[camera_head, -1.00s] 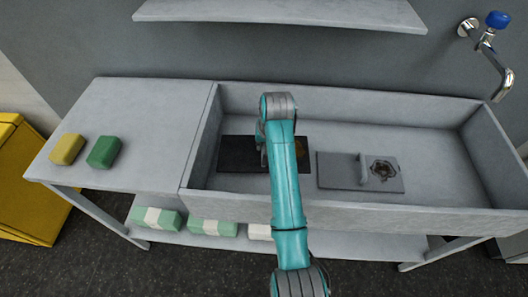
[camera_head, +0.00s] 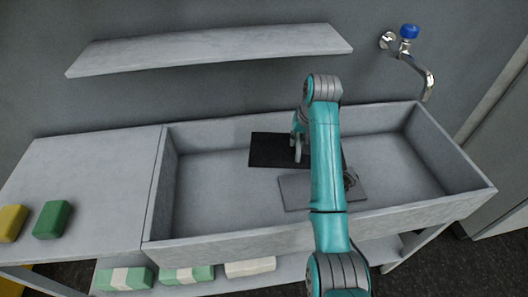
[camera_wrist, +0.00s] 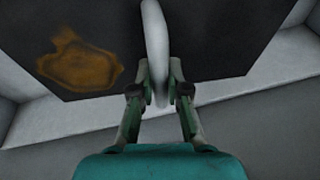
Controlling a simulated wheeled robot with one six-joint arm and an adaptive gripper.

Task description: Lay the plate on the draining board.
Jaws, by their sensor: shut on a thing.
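My gripper (camera_wrist: 159,82) is shut on the pale upright handle (camera_wrist: 154,40) of a black plate (camera_wrist: 215,40). The plate bears an orange-brown stain (camera_wrist: 80,70) left of the handle in the wrist view. In the head view the black plate (camera_head: 268,150) shows within the sink's outline, partly hidden by my arm; its exact height is hard to tell. A grey plate (camera_head: 296,192) lies on the sink floor in front of it in the picture, partly behind my arm. The draining board (camera_head: 100,180) is the flat grey top left of the basin.
A green block (camera_head: 52,220) and a yellow block (camera_head: 12,222) sit on the board's front left; its rear and right are clear. The basin wall (camera_head: 230,243) stands around the plates. A shelf (camera_head: 210,50) and a tap (camera_head: 415,65) are on the wall.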

